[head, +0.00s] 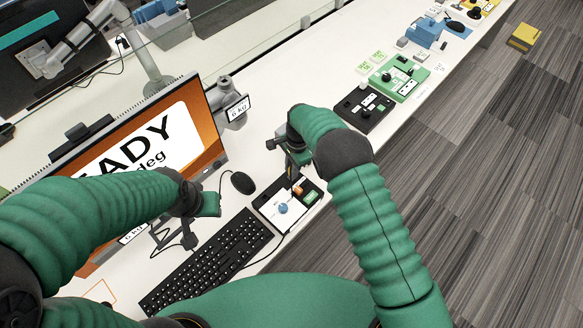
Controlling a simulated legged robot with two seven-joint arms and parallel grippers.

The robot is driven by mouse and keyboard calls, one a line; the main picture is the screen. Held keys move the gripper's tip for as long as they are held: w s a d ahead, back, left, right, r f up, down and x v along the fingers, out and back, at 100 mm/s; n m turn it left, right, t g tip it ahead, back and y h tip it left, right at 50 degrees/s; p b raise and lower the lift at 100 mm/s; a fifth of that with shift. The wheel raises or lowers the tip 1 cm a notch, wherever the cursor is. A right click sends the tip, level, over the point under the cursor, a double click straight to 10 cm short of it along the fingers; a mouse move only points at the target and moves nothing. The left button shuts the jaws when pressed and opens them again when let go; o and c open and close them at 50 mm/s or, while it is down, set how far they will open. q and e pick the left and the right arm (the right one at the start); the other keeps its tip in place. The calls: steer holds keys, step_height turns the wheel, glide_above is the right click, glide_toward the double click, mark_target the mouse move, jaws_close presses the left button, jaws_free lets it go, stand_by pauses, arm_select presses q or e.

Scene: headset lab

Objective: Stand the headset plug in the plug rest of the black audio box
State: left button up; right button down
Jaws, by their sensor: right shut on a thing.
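My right gripper (296,172) points down just above the far edge of a dark-edged box with a pale top (282,209) in front of the keyboard's right end. The gripper is shut on a small dark piece, which I take as the headset plug; its shape is mostly hidden by the fingers. The box top carries a blue round part, an orange patch and a green patch. I cannot make out the plug rest; the gripper may cover it. My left gripper (207,204) hangs over the table by the monitor's lower right corner; its fingers are unclear.
A black keyboard (206,262) and a black mouse (243,183) lie to the left of the box. A monitor (150,150) stands behind. A black panel (361,108) and a green panel (400,77) lie farther along the table. The table edge is right of the box.

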steer(key=shift+f+b, duration=0.8)
steer(key=shift+f, duration=0.2)
stand_by(0.6)
steer(key=c, duration=1.2)
jaws_free()
steer(key=shift+o, duration=0.2)
steer(key=shift+r, duration=0.15)
step_height(320, 180, up, 16)
steer(key=w+d+b, duration=0.1)
steer(key=shift+d+r, duration=0.2)
steer(key=shift+d, duration=0.15)
